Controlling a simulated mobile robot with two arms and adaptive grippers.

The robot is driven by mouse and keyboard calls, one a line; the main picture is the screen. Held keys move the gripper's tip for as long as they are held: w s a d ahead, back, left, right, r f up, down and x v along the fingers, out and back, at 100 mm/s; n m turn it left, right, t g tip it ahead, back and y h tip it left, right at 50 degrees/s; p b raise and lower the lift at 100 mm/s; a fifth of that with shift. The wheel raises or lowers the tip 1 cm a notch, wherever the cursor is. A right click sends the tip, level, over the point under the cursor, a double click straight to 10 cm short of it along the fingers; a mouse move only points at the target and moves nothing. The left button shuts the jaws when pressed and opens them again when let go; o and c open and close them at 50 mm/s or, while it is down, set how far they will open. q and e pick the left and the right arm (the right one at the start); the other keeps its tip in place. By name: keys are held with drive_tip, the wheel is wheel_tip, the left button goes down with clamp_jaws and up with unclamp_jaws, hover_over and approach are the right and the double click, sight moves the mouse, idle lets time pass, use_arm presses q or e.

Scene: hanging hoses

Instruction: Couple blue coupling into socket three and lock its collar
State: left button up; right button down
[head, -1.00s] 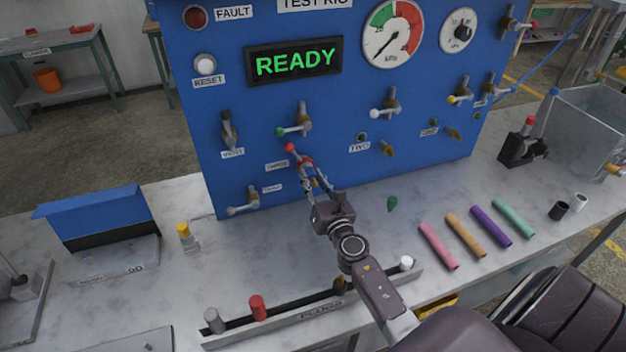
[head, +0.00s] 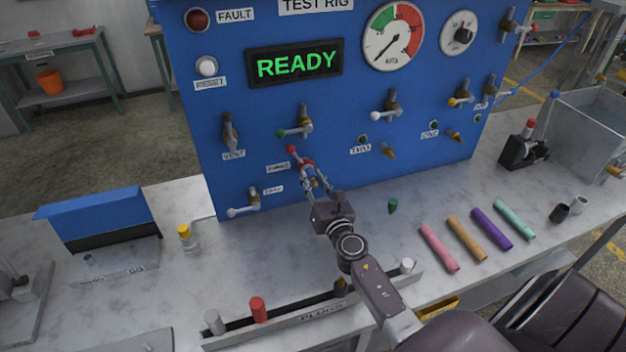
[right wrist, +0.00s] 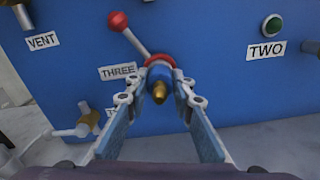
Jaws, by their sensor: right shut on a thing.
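My right gripper (head: 315,183) is at the blue panel, low and left of its middle, beside the label THREE (right wrist: 118,71). In the right wrist view, its fingers (right wrist: 160,92) are closed around a small blue fitting, the blue coupling (right wrist: 178,75), with a brass tip (right wrist: 159,92) pointing at the camera. A red ring (right wrist: 159,61) sits just behind the fitting, against the panel. A lever with a red ball (right wrist: 118,21) slants up and left from the ring. The fingers hide the fitting's sides, and I cannot tell how deep it sits. My left gripper is out of view.
The panel's screen (head: 297,64) reads READY. A plug rack (head: 320,312) lies in front, beneath my arm. Several coloured cylinders, including a pink one (head: 439,248), lie right.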

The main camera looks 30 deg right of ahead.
drive_tip(key=c, duration=2)
unclamp_jaws()
drive_tip(key=shift+w+r, duration=0.1)
drive_tip(key=shift+r, duration=0.1)
drive_tip(key=o, duration=0.4)
drive_tip(key=shift+w+f, duration=0.1)
drive_tip(key=shift+f, duration=0.05)
drive_tip(key=shift+s, duration=0.35)
drive_tip(key=v, duration=1.1)
drive_tip(key=shift+s, duration=0.2)
drive_tip(key=shift+a, duration=0.15)
